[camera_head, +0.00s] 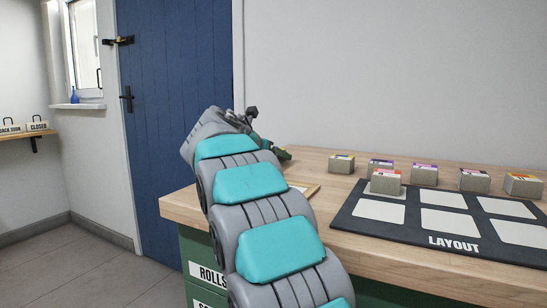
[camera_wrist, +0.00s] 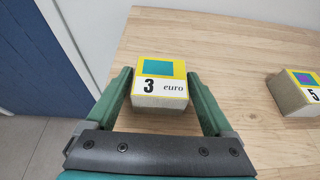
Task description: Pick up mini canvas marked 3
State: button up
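The mini canvas marked 3 (camera_wrist: 160,88) is a small block with a yellow-edged top, a teal patch and a white band reading "3 euro". It sits on the wooden table in the wrist view. My gripper (camera_wrist: 159,76) is open, with one green finger on each side of the block; narrow gaps seem to show beside it. In the head view my gripper (camera_head: 284,154) is at the table's far left, mostly behind my arm. The canvas marked 3 cannot be made out there.
A block marked 5 (camera_wrist: 297,92) stands to the right in the wrist view. In the head view, several similar blocks stand along the back, and one block (camera_head: 386,182) stands on the dark LAYOUT board (camera_head: 400,229). A blue door (camera_head: 175,90) is left of the table.

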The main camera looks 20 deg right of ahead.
jog(key=c, duration=1.1)
